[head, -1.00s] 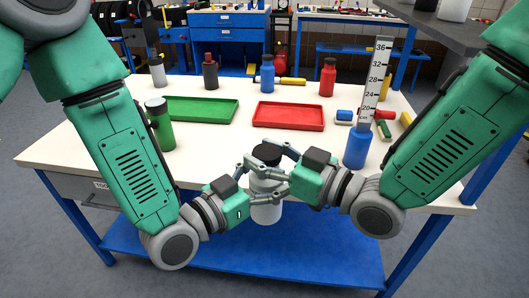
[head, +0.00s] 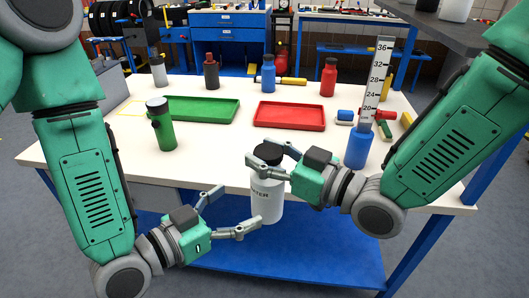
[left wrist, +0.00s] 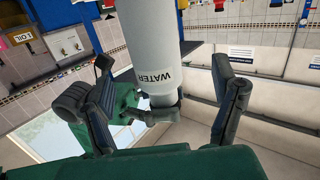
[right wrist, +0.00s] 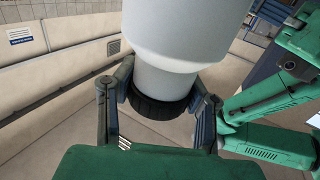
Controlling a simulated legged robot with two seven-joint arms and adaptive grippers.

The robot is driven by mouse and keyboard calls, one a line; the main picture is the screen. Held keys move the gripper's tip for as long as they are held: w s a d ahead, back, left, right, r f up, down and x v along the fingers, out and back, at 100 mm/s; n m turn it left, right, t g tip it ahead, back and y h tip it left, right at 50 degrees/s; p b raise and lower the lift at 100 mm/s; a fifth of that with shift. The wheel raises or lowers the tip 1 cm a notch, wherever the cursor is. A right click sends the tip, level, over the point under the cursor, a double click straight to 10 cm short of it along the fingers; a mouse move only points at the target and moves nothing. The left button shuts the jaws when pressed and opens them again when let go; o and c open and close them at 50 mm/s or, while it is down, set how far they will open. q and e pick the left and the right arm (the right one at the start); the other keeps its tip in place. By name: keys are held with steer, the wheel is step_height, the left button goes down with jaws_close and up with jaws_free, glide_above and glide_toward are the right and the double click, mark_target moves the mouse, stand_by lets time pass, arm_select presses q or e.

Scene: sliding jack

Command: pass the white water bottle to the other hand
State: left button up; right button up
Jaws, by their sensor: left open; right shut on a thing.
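The white water bottle (head: 267,196) has a black cap and the letters "WATER" on its side. It hangs upright in front of the table's front edge. In the left wrist view the bottle (left wrist: 155,45) stands beyond the open left fingers (left wrist: 165,105).
The white table (head: 215,165) holds a green tray (head: 200,109), a red tray (head: 289,115), a green bottle (head: 162,126) and a blue bottle (head: 357,148) beside an upright ruler (head: 376,80). More bottles stand at the back. A blue lower shelf (head: 300,255) lies beneath.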

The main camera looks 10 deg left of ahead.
arm_select(q)
steer(key=s+a+f+n+g+y, duration=0.1)
steer(key=s+a+f+g+y, duration=0.1)
steer(key=f, duration=0.4)
steer(key=s+a+f+n+g+y, duration=0.1)
steer(key=s+a+f+g+y, duration=0.15)
steer(key=f, duration=0.35)
steer(key=s+a+f+n+g+y, duration=0.5)
steer(key=s+a+f, duration=0.8)
steer(key=s, duration=0.3)
steer(key=a+g+y, duration=0.1)
steer(key=g, duration=0.1)
steer(key=shift+s+g, duration=0.2)
steer(key=shift+g, duration=0.15)
